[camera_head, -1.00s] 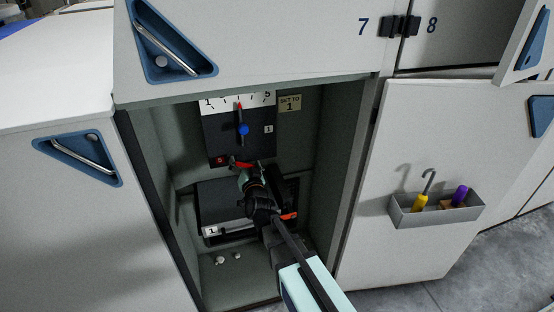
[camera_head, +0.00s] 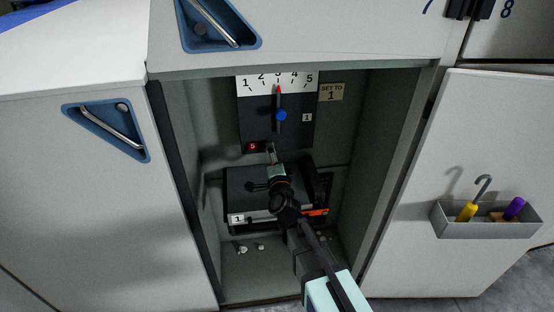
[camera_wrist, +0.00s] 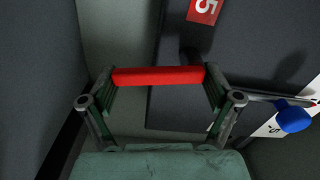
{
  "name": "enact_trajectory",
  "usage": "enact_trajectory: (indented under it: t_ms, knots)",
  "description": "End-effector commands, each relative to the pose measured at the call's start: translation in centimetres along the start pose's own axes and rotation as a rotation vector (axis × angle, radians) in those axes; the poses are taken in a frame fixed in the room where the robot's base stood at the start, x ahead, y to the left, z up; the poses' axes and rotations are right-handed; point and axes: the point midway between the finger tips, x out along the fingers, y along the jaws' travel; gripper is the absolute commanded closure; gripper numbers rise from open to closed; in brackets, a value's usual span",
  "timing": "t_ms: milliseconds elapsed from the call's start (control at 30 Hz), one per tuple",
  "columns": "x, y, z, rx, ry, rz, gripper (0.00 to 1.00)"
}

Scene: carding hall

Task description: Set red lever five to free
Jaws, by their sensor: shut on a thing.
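Red lever five (camera_wrist: 158,76) shows in the wrist view as a red bar between my two fingertips, which touch its ends. My gripper (camera_wrist: 157,80) is shut on it. The red label with a white 5 (camera_wrist: 205,9) is just beyond the bar; it also shows in the head view (camera_head: 253,147). There my gripper (camera_head: 272,158) reaches into the open cabinet, just right of and below that label, and hides most of the lever. No marking for the free position can be made out.
Above is a dial panel (camera_head: 297,85) with a blue knob (camera_head: 281,116) and a SET TO 1 sign (camera_head: 331,92). Below is a dark box (camera_head: 240,190) with an orange-red piece (camera_head: 314,212). The open door (camera_head: 420,265) at right carries a tool bin (camera_head: 485,224).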

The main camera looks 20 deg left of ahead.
Motion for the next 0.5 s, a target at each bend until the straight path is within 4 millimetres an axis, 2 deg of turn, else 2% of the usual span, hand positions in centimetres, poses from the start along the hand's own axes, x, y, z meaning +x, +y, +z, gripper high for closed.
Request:
enact_trajectory:
  t_ms: [200,500]
  knots:
    - [0.08,0.38,0.34,0.135,0.003,0.002,0.74]
    - [0.06,0.35,0.65,0.217,0.002,0.003,0.74]
